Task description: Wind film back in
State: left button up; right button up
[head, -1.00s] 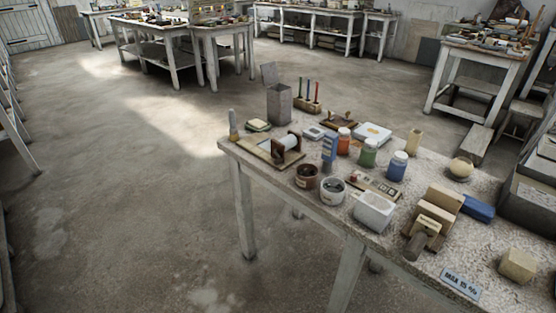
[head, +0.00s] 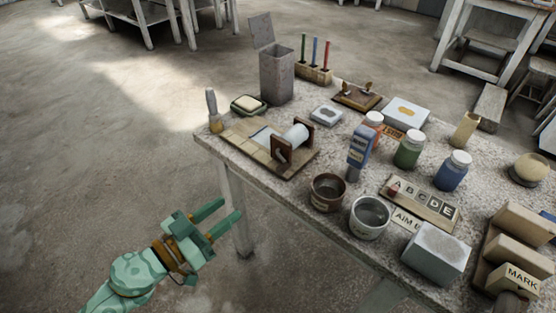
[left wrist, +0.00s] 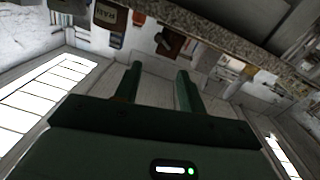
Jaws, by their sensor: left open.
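A white roll of film (head: 296,134) sits between dark brown wooden cheeks on a tiled wooden board (head: 241,134) at the table's left corner. A pale film strip (head: 265,136) lies out from the roll to the left, flat on the board. Any crank on the roll is too small to make out. My green left gripper (head: 230,207) is open and empty, in front of the table's left edge, apart from the roll. Its two fingers also show spread in the left wrist view (left wrist: 158,72). My right gripper is not in view.
A brush (head: 214,112) stands at the table's left corner, near a soap-like block in a green dish (head: 249,104). A lidded grey tin (head: 277,75) stands behind. A blue stamp (head: 358,150), a brown pot (head: 327,192) and several paint jars stand right of the roll.

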pick_arm(q)
jog(key=n, duration=0.1)
send_near(278, 171)
jog(key=x, duration=0.9)
jog(key=shift+w+d, duration=0.25)
jog(key=shift+d, duration=0.05)
grip_shut()
